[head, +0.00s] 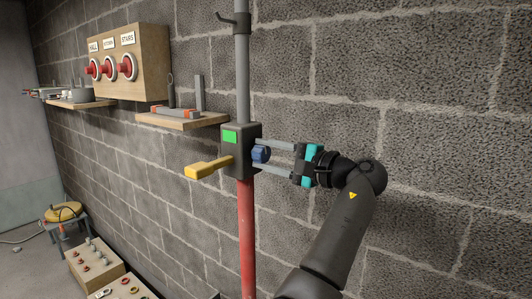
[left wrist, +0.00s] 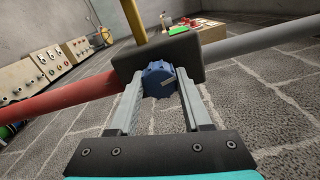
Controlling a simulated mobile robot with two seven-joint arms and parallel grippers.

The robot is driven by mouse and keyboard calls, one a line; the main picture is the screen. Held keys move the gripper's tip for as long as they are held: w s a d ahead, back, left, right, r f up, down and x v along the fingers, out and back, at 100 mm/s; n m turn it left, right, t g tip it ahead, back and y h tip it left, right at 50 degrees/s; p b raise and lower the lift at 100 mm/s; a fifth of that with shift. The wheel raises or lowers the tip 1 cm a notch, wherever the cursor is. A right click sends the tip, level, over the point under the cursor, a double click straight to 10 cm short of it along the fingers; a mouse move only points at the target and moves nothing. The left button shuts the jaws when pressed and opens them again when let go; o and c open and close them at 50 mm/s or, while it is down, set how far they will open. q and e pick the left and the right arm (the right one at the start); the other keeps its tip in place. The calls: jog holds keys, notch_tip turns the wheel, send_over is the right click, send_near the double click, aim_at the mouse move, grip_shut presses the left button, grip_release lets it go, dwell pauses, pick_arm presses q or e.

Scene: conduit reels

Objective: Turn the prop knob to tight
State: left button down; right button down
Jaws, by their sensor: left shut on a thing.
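The prop is an upright pole on the block wall, with a grey upper tube (head: 242,60) and a red lower tube (head: 247,240). A dark collar block (head: 236,160) joins them and carries a green patch (head: 230,137). A yellow lever (head: 208,168) sticks out to the left. The blue prop knob (head: 261,154) is on the collar's right side; it also shows in the left wrist view (left wrist: 158,78). My left gripper (head: 258,156) reaches in from the right and is shut on the knob, one finger on each side. My right gripper is out of view.
A small wooden shelf (head: 182,122) holds an orange-and-grey item left of the prop. A wooden panel (head: 150,58) with red buttons hangs farther left. Wooden boxes (head: 95,262) with knobs stand low at left. The wall right of the prop is bare.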

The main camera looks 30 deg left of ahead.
pick_arm(q)
jog(key=shift+m, duration=1.1)
jog(key=shift+c, duration=1.7)
grip_release()
jog(key=s+d+b, duration=0.1)
jog(key=d+b, duration=0.3)
jog(key=d, duration=1.1)
jog(key=shift+d+b, duration=0.15)
jog(key=shift+b, duration=0.2)
jog(key=shift+s, duration=0.1)
